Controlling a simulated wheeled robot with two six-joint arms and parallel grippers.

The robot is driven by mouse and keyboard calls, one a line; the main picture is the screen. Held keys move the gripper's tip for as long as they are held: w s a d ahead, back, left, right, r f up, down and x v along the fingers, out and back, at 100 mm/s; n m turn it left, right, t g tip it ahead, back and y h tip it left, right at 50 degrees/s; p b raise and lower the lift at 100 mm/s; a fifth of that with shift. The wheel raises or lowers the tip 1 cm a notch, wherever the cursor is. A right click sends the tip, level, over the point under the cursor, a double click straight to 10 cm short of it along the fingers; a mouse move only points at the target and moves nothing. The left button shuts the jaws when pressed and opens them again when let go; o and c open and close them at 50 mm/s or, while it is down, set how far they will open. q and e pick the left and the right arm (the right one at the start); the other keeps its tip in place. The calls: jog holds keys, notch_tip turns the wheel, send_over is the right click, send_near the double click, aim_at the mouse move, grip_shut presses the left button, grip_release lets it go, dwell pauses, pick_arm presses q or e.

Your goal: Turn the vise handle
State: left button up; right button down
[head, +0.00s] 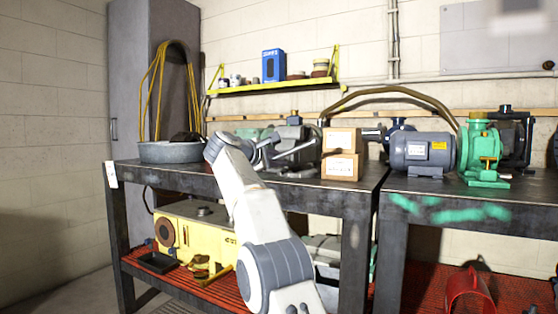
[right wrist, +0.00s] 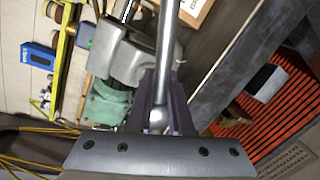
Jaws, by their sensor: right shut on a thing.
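The grey vise (head: 296,135) stands on the dark workbench (head: 348,197), left of two small cardboard boxes. Its handle (head: 297,151) is a thin metal bar slanting out from the front. In the right wrist view the handle (right wrist: 167,50) is a bright bar with a ball end, in front of the vise body (right wrist: 128,58). My right gripper (head: 264,155) reaches the handle from the front left. In the right wrist view its purple-grey fingers (right wrist: 160,98) are shut around the bar near the ball end. My left gripper is not in view.
The cardboard boxes (head: 342,153) sit close to the vise's right. A grey basin (head: 169,152) with yellow cable stands to the left. A grey motor (head: 422,151) and a green pump (head: 484,152) stand farther right. A yellow machine (head: 194,238) is on the lower shelf.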

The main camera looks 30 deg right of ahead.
jog(key=c, duration=0.8)
grip_release()
jog(key=shift+w+a+f, duration=0.1)
jog(key=shift+a+f, duration=0.15)
jog(key=shift+f, duration=0.15)
jog(key=shift+c, duration=0.2)
jog(key=shift+r, duration=0.1)
jog(key=shift+r, duration=0.1)
jog(key=shift+s+a, duration=0.2)
jog(key=shift+a, duration=0.05)
jog(key=b+v, duration=0.2)
jog(key=v, duration=0.7)
jog(key=shift+a, duration=0.4)
jog(key=shift+s+r, duration=0.15)
